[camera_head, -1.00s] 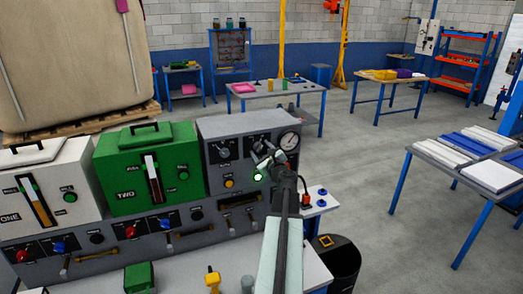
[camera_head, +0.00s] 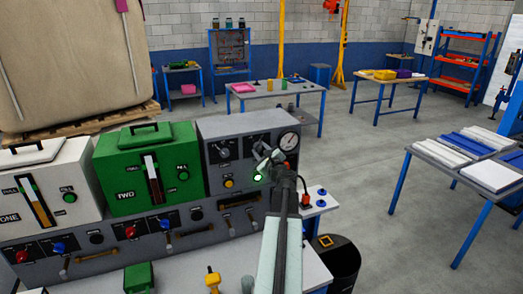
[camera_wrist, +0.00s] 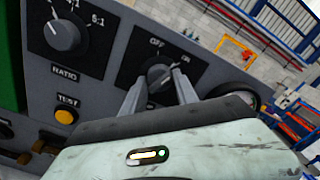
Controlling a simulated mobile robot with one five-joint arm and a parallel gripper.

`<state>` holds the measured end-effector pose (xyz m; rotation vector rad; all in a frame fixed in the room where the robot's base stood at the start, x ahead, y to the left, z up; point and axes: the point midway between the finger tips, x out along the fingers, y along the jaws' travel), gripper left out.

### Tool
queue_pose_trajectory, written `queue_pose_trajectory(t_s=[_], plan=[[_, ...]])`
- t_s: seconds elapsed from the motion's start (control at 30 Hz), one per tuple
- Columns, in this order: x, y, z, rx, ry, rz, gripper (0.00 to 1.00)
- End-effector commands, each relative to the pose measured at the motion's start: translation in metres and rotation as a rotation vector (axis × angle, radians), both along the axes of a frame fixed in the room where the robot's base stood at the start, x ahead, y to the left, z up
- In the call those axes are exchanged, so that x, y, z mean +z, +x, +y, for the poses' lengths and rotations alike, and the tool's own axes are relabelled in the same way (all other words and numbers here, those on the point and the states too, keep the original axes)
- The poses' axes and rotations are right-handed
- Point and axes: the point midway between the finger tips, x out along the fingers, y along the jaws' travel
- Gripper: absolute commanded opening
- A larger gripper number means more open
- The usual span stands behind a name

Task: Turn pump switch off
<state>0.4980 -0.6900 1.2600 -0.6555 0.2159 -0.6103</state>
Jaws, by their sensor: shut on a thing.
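The pump switch is a dark rotary knob (camera_wrist: 158,74) with OFF and ON printed above it, on the grey panel (camera_wrist: 100,90). In the wrist view my gripper (camera_wrist: 162,84) has one finger on each side of the knob and is shut on it. The fingers partly cover the knob, and I cannot tell exactly where its pointer stands. In the head view my gripper (camera_head: 268,158) reaches the right end of the panel, below the round gauge (camera_head: 289,141), and hides the switch. A green lamp (camera_head: 257,177) glows beside the gripper.
In the wrist view a RATIO dial (camera_wrist: 63,35) and an orange TEST button (camera_wrist: 66,116) lie left of the switch. In the head view a green tank (camera_head: 150,168) and a white tank (camera_head: 48,190) stand left on the panel.

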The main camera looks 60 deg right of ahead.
Motion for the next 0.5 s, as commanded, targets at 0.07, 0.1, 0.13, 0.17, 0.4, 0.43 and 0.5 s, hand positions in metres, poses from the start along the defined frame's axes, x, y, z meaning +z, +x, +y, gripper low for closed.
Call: queue_pose_trajectory(t_s=[0.07, 0.1, 0.13, 0.17, 0.4, 0.43, 0.5], plan=[[-0.0006, -0.0019, -0.0006, -0.003, -0.048, 0.037, 0.00], [-0.0006, -0.0019, -0.0006, -0.003, -0.077, 0.058, 0.00], [-0.0006, -0.0019, -0.0006, -0.003, -0.099, 0.074, 0.00], [-0.0006, -0.0020, -0.0006, -0.003, -0.121, 0.092, 0.00], [-0.0005, -0.0019, -0.0004, -0.002, -0.306, 0.229, 0.00], [-0.0005, -0.0019, -0.0004, -0.001, -0.329, 0.245, 0.00], [-0.0004, -0.0019, -0.0003, 0.000, -0.382, 0.284, 0.00]])
